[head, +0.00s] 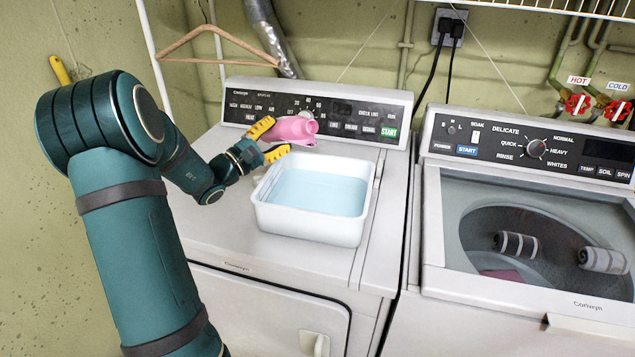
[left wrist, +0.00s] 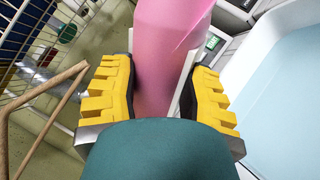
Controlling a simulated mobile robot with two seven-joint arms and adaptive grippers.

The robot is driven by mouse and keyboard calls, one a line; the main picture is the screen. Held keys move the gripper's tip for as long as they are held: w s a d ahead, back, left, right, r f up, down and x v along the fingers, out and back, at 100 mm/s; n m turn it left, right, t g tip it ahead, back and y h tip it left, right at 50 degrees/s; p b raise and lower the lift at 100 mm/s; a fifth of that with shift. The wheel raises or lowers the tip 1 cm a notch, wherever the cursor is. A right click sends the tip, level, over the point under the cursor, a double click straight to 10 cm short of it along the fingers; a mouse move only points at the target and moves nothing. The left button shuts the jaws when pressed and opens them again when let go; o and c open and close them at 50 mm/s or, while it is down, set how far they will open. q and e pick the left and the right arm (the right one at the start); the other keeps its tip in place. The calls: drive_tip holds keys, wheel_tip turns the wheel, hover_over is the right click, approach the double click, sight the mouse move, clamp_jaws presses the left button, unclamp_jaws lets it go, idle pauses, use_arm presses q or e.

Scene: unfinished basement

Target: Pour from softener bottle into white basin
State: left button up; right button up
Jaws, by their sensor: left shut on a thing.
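The pink softener bottle (head: 295,130) is tilted over on its side above the dryer top, behind the basin's back left corner. My left gripper (head: 268,140) has its yellow fingers shut on the bottle. The left wrist view shows the pink bottle (left wrist: 165,60) between the two yellow fingers (left wrist: 160,95). The white basin (head: 308,230) sits on the dryer and holds pale blue liquid. Its edge and liquid also show at the right of the left wrist view (left wrist: 285,100). I see no stream from the bottle. My right gripper is not in view.
The dryer (head: 200,240) has its control panel (head: 345,122) close behind the bottle. A washer (head: 430,235) with an open drum and rolled striped things inside stands at the right. A wooden hanger (head: 222,33) hangs at the back left. Bare dryer top lies left of the basin.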

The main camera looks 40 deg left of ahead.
use_arm(q)
drive_tip(key=shift+s+a+f+m+b, duration=0.25)
drive_tip(key=shift+s+m+b, duration=0.1)
drive_tip(key=shift+s+b, duration=0.1)
drive_tip(key=shift+s+a+f+m+b, duration=0.1)
drive_tip(key=shift+s+f+m+b, duration=0.15)
drive_tip(key=shift+s+m+b, duration=0.15)
drive_tip(key=shift+a+f+m+h, duration=0.15)
drive_tip(key=shift+f+m+h, duration=0.25)
drive_tip(key=shift+m+h, duration=0.35)
drive_tip(key=shift+f, duration=0.1)
drive_tip(key=shift+a+f+m, duration=0.1)
drive_tip(key=shift+f+m, duration=0.3)
drive_tip(key=shift+m, duration=0.4)
drive_tip(key=shift+f+m+h, duration=0.4)
drive_tip(key=shift+m+h, duration=0.05)
drive_tip(key=shift+m, duration=0.25)
drive_tip(key=r+n+p, duration=0.1)
drive_tip(key=n+y+p, duration=0.1)
drive_tip(key=r+n+p, duration=0.1)
drive_tip(key=p, duration=0.1)
drive_tip(key=shift+d+r+n+y, duration=0.25)
drive_tip(key=shift+r+n+y, duration=0.05)
drive_tip(key=shift+n, duration=0.4)
